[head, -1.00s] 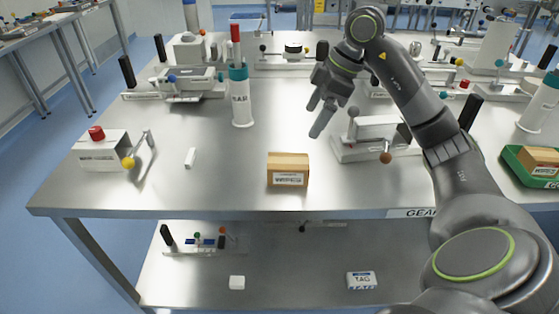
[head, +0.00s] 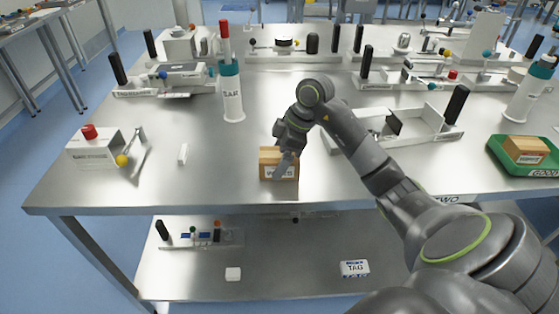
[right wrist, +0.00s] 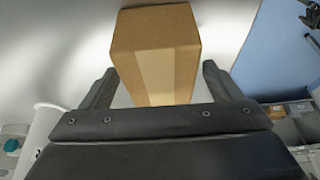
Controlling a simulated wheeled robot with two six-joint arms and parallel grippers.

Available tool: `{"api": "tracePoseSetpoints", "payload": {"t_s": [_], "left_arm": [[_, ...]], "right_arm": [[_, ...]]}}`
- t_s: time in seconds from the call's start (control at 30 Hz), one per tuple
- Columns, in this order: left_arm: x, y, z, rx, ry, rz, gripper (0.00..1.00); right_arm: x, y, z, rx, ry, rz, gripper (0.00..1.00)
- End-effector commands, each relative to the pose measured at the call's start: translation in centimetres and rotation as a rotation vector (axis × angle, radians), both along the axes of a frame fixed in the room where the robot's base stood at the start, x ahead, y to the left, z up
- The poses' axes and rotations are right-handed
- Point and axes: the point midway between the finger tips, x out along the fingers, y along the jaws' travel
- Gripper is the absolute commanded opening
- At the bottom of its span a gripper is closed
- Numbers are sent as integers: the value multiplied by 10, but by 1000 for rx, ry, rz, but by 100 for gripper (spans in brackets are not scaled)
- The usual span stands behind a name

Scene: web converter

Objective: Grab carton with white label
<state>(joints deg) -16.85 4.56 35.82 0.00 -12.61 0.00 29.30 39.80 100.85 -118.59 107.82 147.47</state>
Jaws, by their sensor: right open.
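The carton with the white label (head: 267,165) is a small brown box near the front edge of the steel table. My right gripper (head: 285,167) is at the carton in the head view and covers part of its front and label. In the right wrist view the carton (right wrist: 157,55) lies ahead of the open right gripper (right wrist: 157,90). Its near end reaches between the two fingers, with a visible gap on each side. My left gripper is not in view.
A white bottle with a teal collar and red top (head: 232,85) stands behind the carton. A green tray (head: 545,167) with another brown carton (head: 525,147) is at the right. A white box with a red button (head: 93,147) is at the left. A small white block (head: 183,154) lies nearby.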

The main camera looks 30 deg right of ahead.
Motion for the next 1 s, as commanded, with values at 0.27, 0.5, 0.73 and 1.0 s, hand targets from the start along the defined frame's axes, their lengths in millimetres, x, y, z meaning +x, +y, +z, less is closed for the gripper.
{"api": "tracePoseSetpoints", "payload": {"t_s": [0.27, 0.5, 0.73, 1.0], "left_arm": [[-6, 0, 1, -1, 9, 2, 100], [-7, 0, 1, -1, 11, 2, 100], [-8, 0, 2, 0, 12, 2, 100], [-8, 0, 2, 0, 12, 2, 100]], "right_arm": [[4, 6, -19, -1, 0, 1, 85], [4, 6, -18, -1, -1, 1, 85], [4, 6, -20, -1, -1, 1, 85], [4, 6, -21, -1, -1, 1, 53]]}}
